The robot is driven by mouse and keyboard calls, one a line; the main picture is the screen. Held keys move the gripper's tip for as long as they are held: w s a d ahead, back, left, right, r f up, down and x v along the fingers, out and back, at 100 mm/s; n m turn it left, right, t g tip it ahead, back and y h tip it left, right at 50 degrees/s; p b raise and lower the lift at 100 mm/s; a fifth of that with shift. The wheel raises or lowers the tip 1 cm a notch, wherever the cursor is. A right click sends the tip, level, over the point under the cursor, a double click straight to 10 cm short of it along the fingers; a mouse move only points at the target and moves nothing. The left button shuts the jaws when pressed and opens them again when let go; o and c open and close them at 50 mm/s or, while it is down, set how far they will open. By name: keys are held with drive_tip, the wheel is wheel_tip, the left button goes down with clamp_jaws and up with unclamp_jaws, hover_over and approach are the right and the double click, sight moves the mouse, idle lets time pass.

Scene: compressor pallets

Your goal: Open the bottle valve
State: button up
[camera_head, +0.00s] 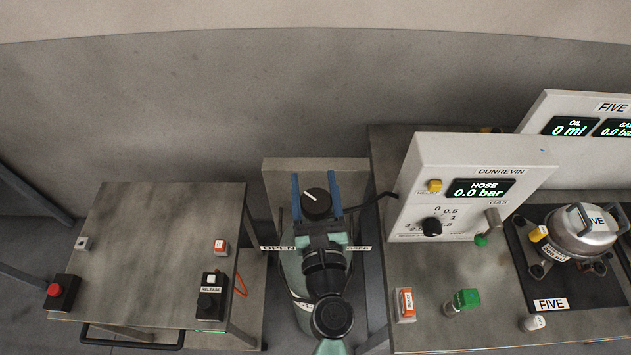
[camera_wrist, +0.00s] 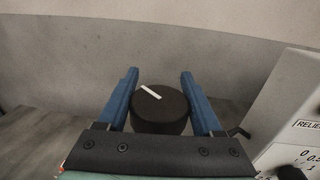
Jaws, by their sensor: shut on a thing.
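The bottle valve is a round black knob (camera_head: 317,205) with a white pointer line, on top of the pale green gas bottle (camera_head: 297,278). It also shows in the wrist view (camera_wrist: 160,112). The white line slants toward the upper left in both views. My gripper (camera_head: 315,177) has its two blue fingers on either side of the knob and is shut on it. In the wrist view the fingers (camera_wrist: 159,73) flank the knob left and right. A label reading OPEN (camera_head: 278,248) lies left of my gripper; the label at the right (camera_head: 359,248) is too small to read surely. My wrist hides much of the bottle.
A grey panel (camera_head: 470,155) reading HOSE 0.0 bar stands close on the right, with a black dial (camera_head: 432,227). A dark hose (camera_head: 372,201) runs between bottle and panel. A table (camera_head: 160,250) with a red button (camera_head: 54,290) stands at the left.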

drive_tip(key=n+y, duration=0.1)
drive_tip(key=n+g+y, duration=0.1)
drive_tip(key=y, duration=0.1)
drive_tip(key=n+y, duration=0.1)
drive_tip(key=y, duration=0.1)
drive_tip(key=shift+a+r+p, duration=0.1)
drive_tip(key=shift+a+p, duration=0.2)
drive_tip(key=shift+p, duration=0.05)
drive_tip(key=n+g+y, duration=0.2)
drive_tip(key=y, duration=0.1)
drive_tip(key=n+g+y, duration=0.1)
drive_tip(key=n+y, duration=0.1)
drive_tip(key=shift+s+a+b, duration=0.25)
drive_tip(key=shift+a+b, duration=0.05)
drive_tip(key=shift+a, duration=0.1)
drive_tip(key=n+g+y, duration=0.1)
drive_tip(key=g, duration=0.1)
drive_tip(key=n+g+y+b, duration=0.1)
drive_tip(key=s+n+g+y+b, duration=0.1)
drive_tip(key=n+g+y, duration=0.1)
drive_tip(key=shift+a+g, duration=0.3)
drive_tip(key=shift+a, duration=0.1)
drive_tip(key=shift+s+a+n+g+y+b, duration=0.15)
drive_tip(key=shift+n+g+y+b, duration=0.25)
drive_tip(key=shift+n+g, duration=0.45)
drive_tip(key=shift+s+a+n+g+y+b, duration=0.15)
drive_tip(key=shift+n+g+y+b, duration=0.3)
drive_tip(key=shift+g, duration=0.6)
drive_tip(key=shift+s, duration=0.1)
